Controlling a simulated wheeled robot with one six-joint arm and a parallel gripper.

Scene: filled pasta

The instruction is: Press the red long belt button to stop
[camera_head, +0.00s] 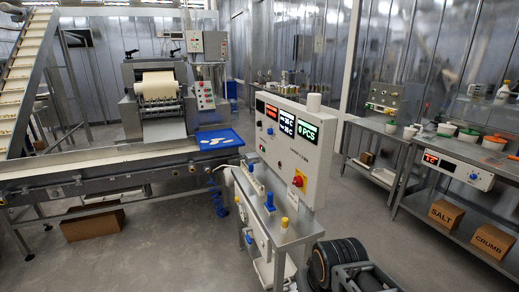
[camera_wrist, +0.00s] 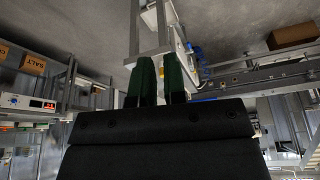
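No button that I can clearly tell is the long red belt button shows in either view. In the head view a conveyor belt (camera_head: 110,157) runs across the left. A white control cabinet (camera_head: 290,150) with lit displays carries a red knob on a yellow plate (camera_head: 298,181). A panel with several small buttons (camera_head: 205,95) is on the roller machine behind. My gripper (camera_wrist: 160,68) shows in the wrist view with two green fingers, a narrow gap and nothing between them. It is apart from the cabinet's metal stand beyond it.
A blue tray (camera_head: 218,139) sits at the belt's far right end. Benches with bowls and a scale-like unit (camera_head: 453,168) stand on the right, over boxes marked SALT (camera_head: 445,214) and CRUMB (camera_head: 493,240). Grey floor (camera_head: 150,245) is open at the front left.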

